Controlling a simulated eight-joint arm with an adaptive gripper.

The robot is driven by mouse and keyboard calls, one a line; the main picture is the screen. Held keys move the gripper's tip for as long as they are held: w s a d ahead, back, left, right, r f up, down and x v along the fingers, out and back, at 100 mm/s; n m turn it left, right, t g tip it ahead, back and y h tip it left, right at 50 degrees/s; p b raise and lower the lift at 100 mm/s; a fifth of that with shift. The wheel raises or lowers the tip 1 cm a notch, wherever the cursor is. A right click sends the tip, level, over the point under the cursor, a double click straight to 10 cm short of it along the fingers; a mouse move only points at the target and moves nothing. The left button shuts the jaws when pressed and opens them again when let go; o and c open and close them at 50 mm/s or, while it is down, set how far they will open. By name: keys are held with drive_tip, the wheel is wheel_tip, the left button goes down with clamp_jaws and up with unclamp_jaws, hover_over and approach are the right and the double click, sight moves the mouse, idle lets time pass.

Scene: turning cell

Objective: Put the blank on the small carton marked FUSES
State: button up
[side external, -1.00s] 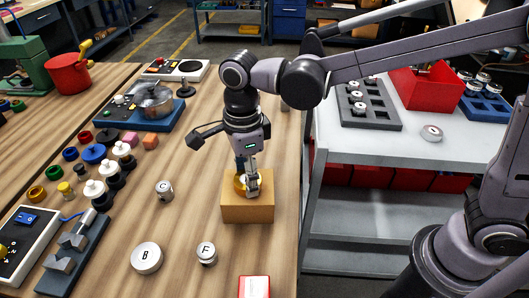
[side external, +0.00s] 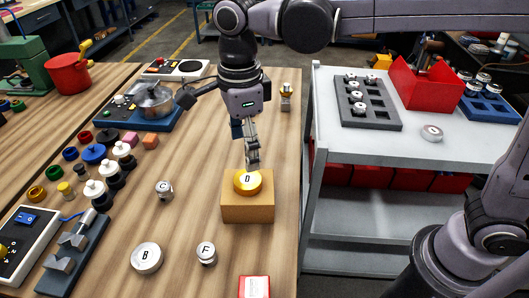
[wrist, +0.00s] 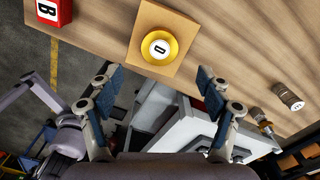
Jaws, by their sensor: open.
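No FUSES marking shows on the carton's visible faces. My gripper (side external: 253,166) is just above the blank in the side view. In the wrist view my gripper (wrist: 161,80) is open, its fingers wide apart with nothing between them, and the blank appears beyond them.
Silver pieces marked B (side external: 147,258), F (side external: 206,254) and C (side external: 164,190) stand left of the carton. A red box (side external: 254,287) is at the front edge. A grey cart (side external: 440,150) stands to the right. The wood between the carton and these pieces is clear.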

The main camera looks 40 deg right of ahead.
drive_tip(key=s+d+n+t+y, duration=0.1)
drive_tip(key=s+d+n+t, duration=0.25)
drive_tip(key=d+n, duration=0.95)
drive_tip(key=s+d+f+n+t+h, duration=0.1)
drive_tip(key=s+d+f+n+t, duration=0.2)
drive_tip(key=d+n, duration=0.5)
wheel_tip(320, 180, down, 3)
drive_tip(key=shift+s+d+r+n+t, duration=0.2)
drive_tip(key=shift+s+d+n+t, duration=0.15)
drive_tip(key=shift+s+d, duration=0.35)
